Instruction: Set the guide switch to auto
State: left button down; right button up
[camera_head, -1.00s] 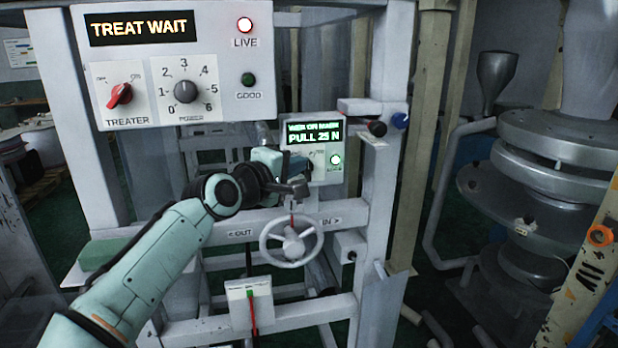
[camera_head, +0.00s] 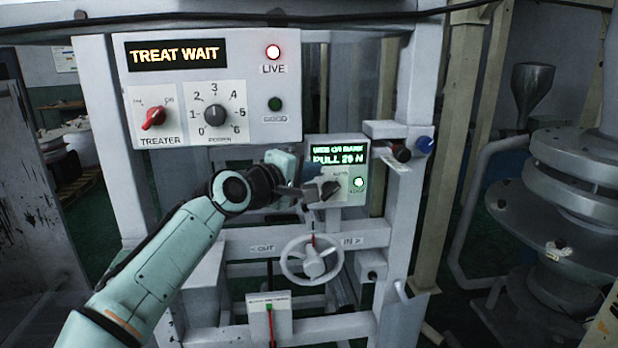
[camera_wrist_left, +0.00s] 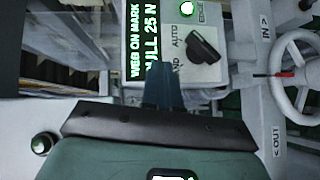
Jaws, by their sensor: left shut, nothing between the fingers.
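The guide switch is a black elongated knob (camera_wrist_left: 203,47) on the small grey panel (camera_head: 350,196), between the labels AUTO and a partly hidden one ending in "AND". One end of the knob slants towards AUTO. In the head view the dark knob (camera_head: 331,189) shows just beyond my gripper. My left gripper (camera_head: 313,189) is shut and empty in front of the panel's lower left. In the left wrist view its fingertips (camera_wrist_left: 163,68) are beside the knob, over the "AND" label; I cannot tell whether they touch the panel. My right gripper is out of view.
The panel's display (camera_head: 337,152) shows "WEB ON MARK" and "PULL 25 N", with a lit green lamp (camera_head: 359,182). A white handwheel (camera_head: 312,260) sits below. The treater box (camera_head: 250,90) hangs above left. Frame posts (camera_head: 418,80) stand at the right.

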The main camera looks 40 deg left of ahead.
pick_arm(q)
jog(key=s+d+r, duration=0.2)
jog(key=s+r, duration=0.3)
jog(key=s, duration=0.3)
jog(key=shift+s+b, duration=0.15)
jog(key=shift+b, duration=0.2)
jog(key=shift+f, duration=0.1)
